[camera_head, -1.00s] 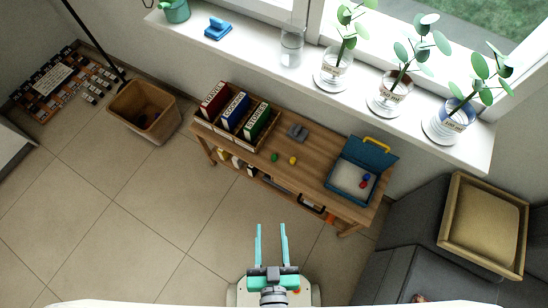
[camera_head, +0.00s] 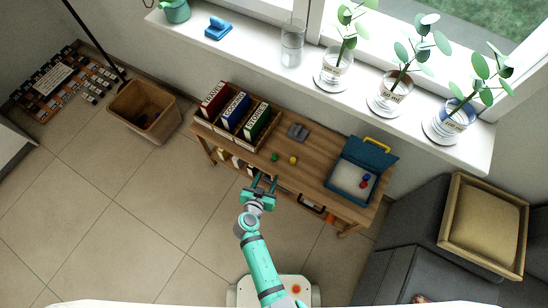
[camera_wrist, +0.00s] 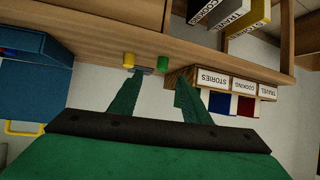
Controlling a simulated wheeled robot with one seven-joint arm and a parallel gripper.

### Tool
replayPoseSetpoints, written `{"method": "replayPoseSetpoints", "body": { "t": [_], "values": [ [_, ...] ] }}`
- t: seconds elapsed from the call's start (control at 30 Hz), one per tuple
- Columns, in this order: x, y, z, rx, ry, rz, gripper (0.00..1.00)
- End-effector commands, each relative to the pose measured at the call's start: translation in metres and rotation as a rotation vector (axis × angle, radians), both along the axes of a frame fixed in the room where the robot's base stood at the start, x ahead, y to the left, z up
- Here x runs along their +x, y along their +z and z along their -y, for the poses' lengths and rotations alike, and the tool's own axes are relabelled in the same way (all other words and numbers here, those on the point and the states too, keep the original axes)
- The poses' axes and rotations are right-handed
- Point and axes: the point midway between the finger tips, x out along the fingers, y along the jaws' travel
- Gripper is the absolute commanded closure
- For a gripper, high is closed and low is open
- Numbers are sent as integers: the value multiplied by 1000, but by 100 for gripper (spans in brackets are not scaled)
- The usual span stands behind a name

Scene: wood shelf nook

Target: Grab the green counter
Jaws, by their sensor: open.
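The green counter (camera_head: 274,157) is a small round piece on the wooden bench top, near its front edge. It also shows in the wrist view (camera_wrist: 163,62), just beyond and between my fingertips. A yellow counter (camera_head: 293,160) stands close to its right in the head view; in the wrist view the yellow counter (camera_wrist: 129,59) is left of the green one. My gripper (camera_head: 263,180) is open and empty, at the front of the bench, short of the green counter. In the wrist view its two green fingers (camera_wrist: 158,82) point towards the counters, apart from them.
The wooden bench (camera_head: 310,180) carries a book crate (camera_head: 206,126) at left, a small grey object (camera_head: 298,132) behind the counters, and an open blue case (camera_head: 350,180) with red and blue pieces at right. Books stand on its lower shelf. Floor in front is clear.

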Motion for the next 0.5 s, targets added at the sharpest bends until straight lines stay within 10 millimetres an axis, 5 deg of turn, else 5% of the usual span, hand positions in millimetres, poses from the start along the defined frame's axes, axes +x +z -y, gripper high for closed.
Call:
{"method": "replayPoseSetpoints", "body": {
  "t": [0.5],
  "values": [
    [57, -18, 5, -4, -42, 31, 57]
  ]
}}
